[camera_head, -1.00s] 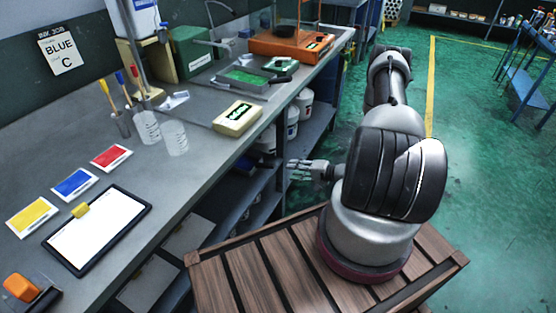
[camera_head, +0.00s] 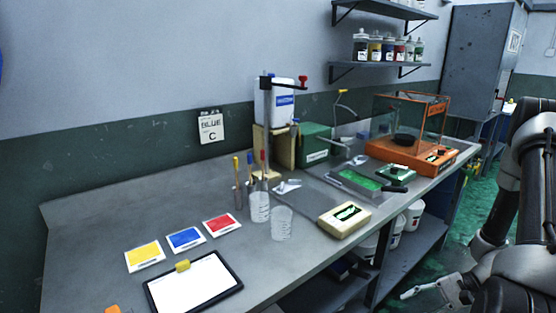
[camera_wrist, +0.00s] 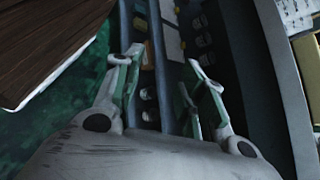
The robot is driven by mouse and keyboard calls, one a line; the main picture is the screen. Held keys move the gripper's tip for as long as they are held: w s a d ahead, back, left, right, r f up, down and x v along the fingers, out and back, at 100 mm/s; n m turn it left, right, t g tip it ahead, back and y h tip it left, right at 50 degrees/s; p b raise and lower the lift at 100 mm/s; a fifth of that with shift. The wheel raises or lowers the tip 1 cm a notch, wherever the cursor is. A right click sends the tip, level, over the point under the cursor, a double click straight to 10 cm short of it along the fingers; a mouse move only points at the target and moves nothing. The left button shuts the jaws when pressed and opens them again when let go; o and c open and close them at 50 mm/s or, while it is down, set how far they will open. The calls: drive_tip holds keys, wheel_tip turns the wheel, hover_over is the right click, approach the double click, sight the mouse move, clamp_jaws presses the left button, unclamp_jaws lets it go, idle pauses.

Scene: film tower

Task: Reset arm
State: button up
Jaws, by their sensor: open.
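My gripper (camera_head: 433,291) is at the lower right of the head view, beside the front of the grey workbench (camera_head: 100,212) and below its top. In the wrist view my gripper (camera_wrist: 162,92) has its fingers spread apart with nothing between them. Beyond the fingers are the bench's lower shelf and dark floor. My arm runs along the right edge of the head view, folded and partly cut off.
The bench holds a tablet (camera_head: 194,284), yellow, blue and red cards, two clear beakers (camera_head: 281,224), a beige device (camera_head: 344,218) and an orange balance (camera_head: 412,158). White tubs (camera_head: 413,215) stand on the shelf below. Bottles line a wall shelf (camera_head: 378,66). Green floor lies right of the bench.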

drive_tip(key=s+r+n+t+h, duration=0.1)
drive_tip(key=s+r+n+h, duration=0.2)
drive_tip(key=r, duration=0.9)
drive_tip(key=s+r+n+t+h, duration=0.1)
drive_tip(key=s+r+n+h, duration=0.2)
drive_tip(key=r, duration=1)
drive_tip(key=s+r+n+t+h, duration=0.2)
drive_tip(key=r+n+h, duration=0.3)
drive_tip(key=r, duration=0.8)
drive_tip(key=shift+s+a+n+h, duration=0.15)
drive_tip(key=shift+s+n+h, duration=0.25)
drive_tip(key=shift+h, duration=0.2)
